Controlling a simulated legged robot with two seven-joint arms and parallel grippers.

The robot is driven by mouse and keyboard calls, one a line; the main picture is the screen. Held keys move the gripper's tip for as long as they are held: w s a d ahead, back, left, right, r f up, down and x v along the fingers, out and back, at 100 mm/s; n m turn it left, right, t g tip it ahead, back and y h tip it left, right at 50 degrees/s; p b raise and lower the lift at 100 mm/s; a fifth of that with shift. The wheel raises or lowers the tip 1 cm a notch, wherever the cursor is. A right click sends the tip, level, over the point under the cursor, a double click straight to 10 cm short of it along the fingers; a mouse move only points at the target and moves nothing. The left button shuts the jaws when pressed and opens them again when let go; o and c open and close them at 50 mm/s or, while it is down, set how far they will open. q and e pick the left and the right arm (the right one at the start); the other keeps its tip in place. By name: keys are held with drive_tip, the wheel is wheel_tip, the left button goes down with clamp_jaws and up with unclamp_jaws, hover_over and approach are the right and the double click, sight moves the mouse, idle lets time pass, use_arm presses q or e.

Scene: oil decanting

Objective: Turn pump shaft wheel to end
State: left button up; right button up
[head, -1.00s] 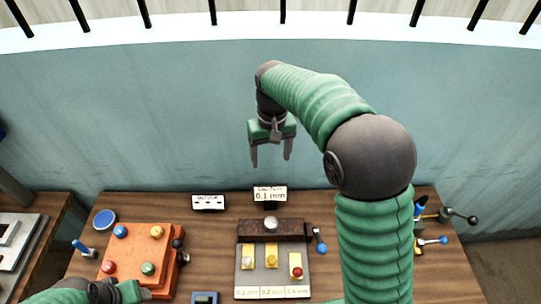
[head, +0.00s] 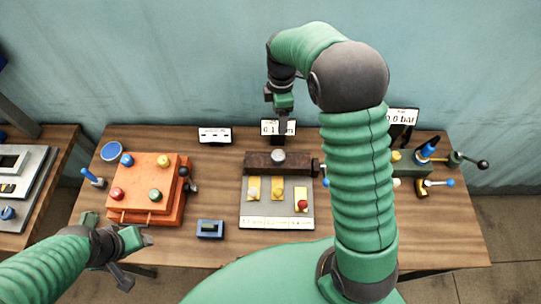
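I cannot pick out the pump shaft wheel with certainty. My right gripper (head: 277,120) hangs in front of the middle sign (head: 291,128), seen nearly edge-on and apart from the fittings.
An orange box (head: 140,197) with coloured knobs stands at left on the wooden bench (head: 228,180). A grey plate (head: 262,210) with yellow pieces lies mid-bench, a small blue device (head: 210,229) beside it. My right arm hides the bench right of the plate.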

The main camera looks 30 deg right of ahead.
wheel_tip(320, 180, down, 3)
drive_tip(key=n, duration=0.4)
drive_tip(key=p, duration=0.3)
hover_over(278, 154)
drive_tip(key=f, duration=1)
drive_tip(key=shift+s+d, duration=0.15)
drive_tip(key=shift+d, duration=0.15)
drive_tip(key=f, duration=0.2)
drive_tip(key=f+p, duration=0.1)
drive_tip(key=f, duration=0.3)
drive_tip(key=shift+a+f+p, duration=0.3)
drive_tip(key=shift+a+f, duration=0.15)
drive_tip(key=shift+f, duration=0.3)
use_arm(q)
drive_tip(key=r, duration=0.1)
drive_tip(key=a+r, duration=0.1)
drive_tip(key=r, duration=0.2)
drive_tip(key=shift+s+a, duration=0.25)
drive_tip(key=shift+s, duration=0.15)
drive_tip(key=shift+d, duration=0.1)
